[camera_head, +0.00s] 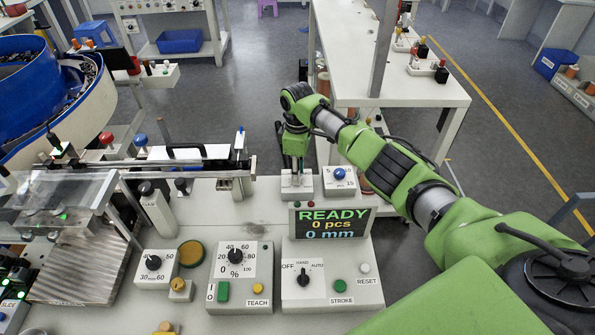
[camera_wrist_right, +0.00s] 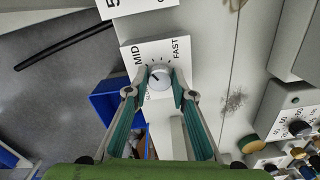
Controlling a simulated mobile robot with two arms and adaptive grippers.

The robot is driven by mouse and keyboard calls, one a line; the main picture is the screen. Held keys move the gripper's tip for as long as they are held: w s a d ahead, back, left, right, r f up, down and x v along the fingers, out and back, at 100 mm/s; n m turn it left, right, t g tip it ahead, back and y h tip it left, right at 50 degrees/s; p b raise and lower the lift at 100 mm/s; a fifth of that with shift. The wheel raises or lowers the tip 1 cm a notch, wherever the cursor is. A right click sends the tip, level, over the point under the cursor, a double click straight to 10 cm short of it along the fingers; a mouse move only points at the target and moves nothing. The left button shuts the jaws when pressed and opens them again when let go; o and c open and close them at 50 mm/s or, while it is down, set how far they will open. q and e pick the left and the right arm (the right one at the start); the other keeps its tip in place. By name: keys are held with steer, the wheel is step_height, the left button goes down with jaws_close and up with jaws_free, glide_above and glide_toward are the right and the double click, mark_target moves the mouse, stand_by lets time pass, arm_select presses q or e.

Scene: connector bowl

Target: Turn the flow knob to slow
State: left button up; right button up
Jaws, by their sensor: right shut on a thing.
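The flow knob (camera_wrist_right: 160,75) is a round light-grey knob on a white dial plate (camera_wrist_right: 145,51) in the right wrist view. MID and FAST show on the plate; a third label at the lower left is mostly hidden by a finger. The knob's dark mark seems to point to the lower left, toward that label. My right gripper (camera_wrist_right: 158,88) is shut on the knob, one finger at each side. In the head view my right gripper (camera_head: 296,170) points down onto the small white knob box (camera_head: 297,188), and the knob is hidden. My left gripper is not in view.
A box with a blue knob (camera_head: 339,174) stands just right of the gripper. The READY display (camera_head: 332,223) and the OFF/HAND/AUTO box (camera_head: 325,290) are in front. A percent dial box (camera_head: 240,272) and a feeder rail stand left. A blue bin (camera_wrist_right: 105,107) is below the bench.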

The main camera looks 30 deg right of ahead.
steer(key=n, duration=0.4)
steer(key=shift+n, duration=0.3)
steer(key=n, duration=0.5)
steer(key=shift+w+n, duration=0.1)
steer(key=shift+n, duration=0.2)
steer(key=n+b, duration=0.1)
steer(key=n, duration=0.4)
steer(key=shift+w, duration=0.1)
steer(key=shift+n+b, duration=0.5)
steer(key=shift+n, duration=2.2)
steer(key=o, duration=1.1)
